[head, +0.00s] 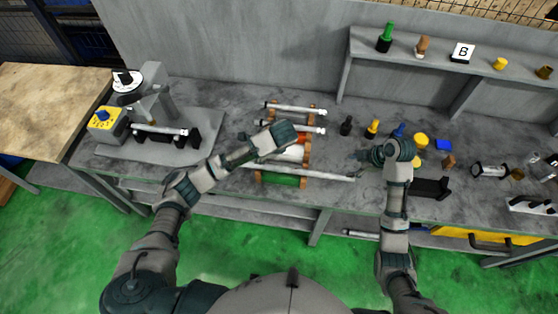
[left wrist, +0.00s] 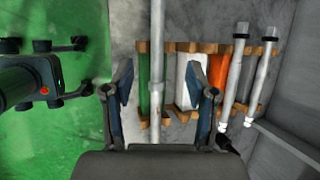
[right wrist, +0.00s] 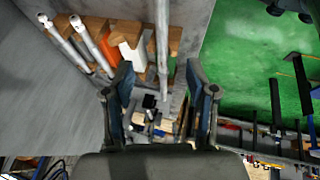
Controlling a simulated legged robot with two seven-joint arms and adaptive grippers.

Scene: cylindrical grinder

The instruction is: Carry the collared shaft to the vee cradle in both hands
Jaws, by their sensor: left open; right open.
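In the left wrist view the shaft (left wrist: 157,55) runs between the spread fingers of my open left gripper (left wrist: 163,98). In the right wrist view the shaft (right wrist: 162,50) runs between the spread fingers of my open right gripper (right wrist: 160,95). I cannot tell whether any finger touches it. In the head view the left gripper hides part of the rack. A dark trough-like block (head: 430,188), possibly the vee cradle, is right of my right gripper (head: 366,156).
Two shorter shafts with dark collars (left wrist: 234,70) (left wrist: 263,70) lie on the rack behind. A grinder-like fixture (head: 150,105) holding another shaft stands at left. Several small coloured parts (head: 372,128) stand right of the rack, below a shelf (head: 430,60).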

